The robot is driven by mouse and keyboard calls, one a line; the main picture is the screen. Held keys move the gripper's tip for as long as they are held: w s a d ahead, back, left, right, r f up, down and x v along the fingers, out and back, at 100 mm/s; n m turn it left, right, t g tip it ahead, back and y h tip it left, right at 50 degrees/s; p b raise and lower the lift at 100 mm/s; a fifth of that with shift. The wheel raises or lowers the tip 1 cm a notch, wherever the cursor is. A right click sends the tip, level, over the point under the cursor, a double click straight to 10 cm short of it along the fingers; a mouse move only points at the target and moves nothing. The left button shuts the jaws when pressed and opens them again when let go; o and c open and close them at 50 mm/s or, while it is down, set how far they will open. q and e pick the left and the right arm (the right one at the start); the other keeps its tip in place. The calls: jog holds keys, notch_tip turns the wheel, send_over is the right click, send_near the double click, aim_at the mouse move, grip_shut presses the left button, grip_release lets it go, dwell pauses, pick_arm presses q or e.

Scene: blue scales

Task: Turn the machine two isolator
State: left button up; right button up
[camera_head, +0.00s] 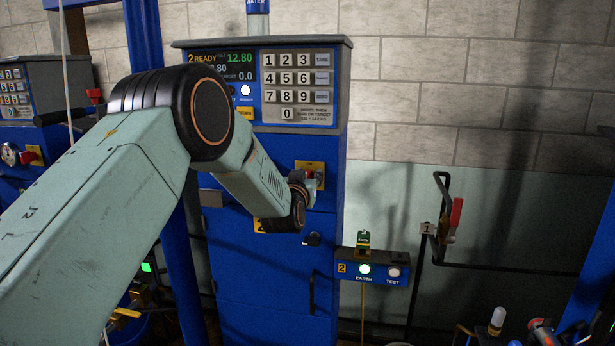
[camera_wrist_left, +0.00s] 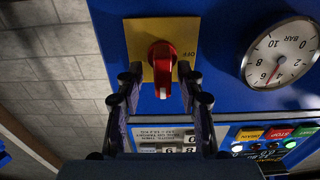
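Machine two is a blue cabinet (camera_head: 265,270) with a keypad and a lit "2 READY" display, in the middle of the head view. Its isolator is a red knob (camera_wrist_left: 162,62) on a yellow plate (camera_wrist_left: 178,32), facing the left wrist camera; "OFF" is lettered at the plate's right edge. In the head view the plate (camera_head: 318,166) is partly hidden by my left gripper (camera_head: 306,184). In the wrist view the gripper (camera_wrist_left: 160,78) is open, one finger on each side of the knob's lower part; I cannot tell whether they touch it. My right gripper is not in view.
A pressure gauge (camera_wrist_left: 281,54) and coloured buttons (camera_wrist_left: 277,135) sit beside the isolator. A small box (camera_head: 372,269) with a green EARTH light stands right of the cabinet. A red-handled lever (camera_head: 455,214) is further right. Another machine (camera_head: 35,90) stands at the left.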

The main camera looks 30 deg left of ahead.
pick_arm(q)
jog(key=shift+a, duration=0.2)
jog(key=shift+c, duration=0.6)
jog(key=shift+d, duration=0.1)
jog(key=c, duration=0.6)
grip_shut()
